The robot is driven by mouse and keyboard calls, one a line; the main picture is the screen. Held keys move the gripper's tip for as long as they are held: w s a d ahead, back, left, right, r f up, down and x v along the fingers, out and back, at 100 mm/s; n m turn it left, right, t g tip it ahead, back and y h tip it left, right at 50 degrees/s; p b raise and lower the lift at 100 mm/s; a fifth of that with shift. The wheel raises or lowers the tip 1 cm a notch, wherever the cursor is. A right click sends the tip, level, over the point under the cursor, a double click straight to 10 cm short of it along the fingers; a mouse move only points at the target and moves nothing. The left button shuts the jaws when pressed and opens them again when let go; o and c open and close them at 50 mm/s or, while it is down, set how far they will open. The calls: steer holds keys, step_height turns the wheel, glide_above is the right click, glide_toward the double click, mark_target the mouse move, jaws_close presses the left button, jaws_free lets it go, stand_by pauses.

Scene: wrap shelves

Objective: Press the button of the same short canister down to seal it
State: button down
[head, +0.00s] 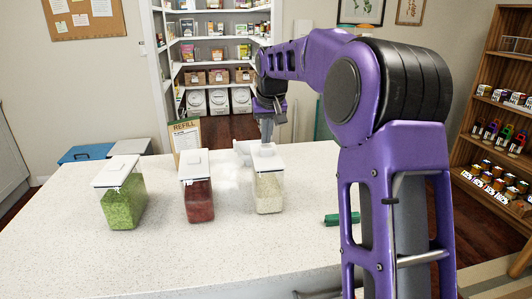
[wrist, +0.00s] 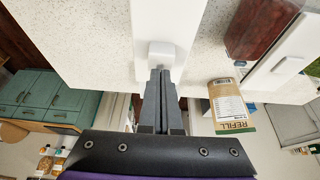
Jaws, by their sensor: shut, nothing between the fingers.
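A clear canister of pale grain (head: 269,192) with a white lid (head: 263,162) stands upright at the right of the row on the counter. My gripper (head: 267,140) points down over this lid, fingers together and empty. In the wrist view the shut fingertips (wrist: 161,72) are at the edge of the raised-looking white button (wrist: 161,52) on the white lid (wrist: 168,15). I cannot tell whether they touch the button or how far it is pressed. The fingers partly hide the button.
A red-filled canister (head: 199,202) and a green-filled canister (head: 123,205), both lidded, stand to the left. A green object (head: 340,218) lies on the counter (head: 80,255) at right. The counter's front is clear.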

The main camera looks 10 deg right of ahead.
mark_target(266, 147)
steer(key=shift+f+b, duration=0.95)
steer(key=shift+f, duration=0.7)
steer(key=shift+r+p, duration=3.35)
steer(key=shift+r, duration=0.6)
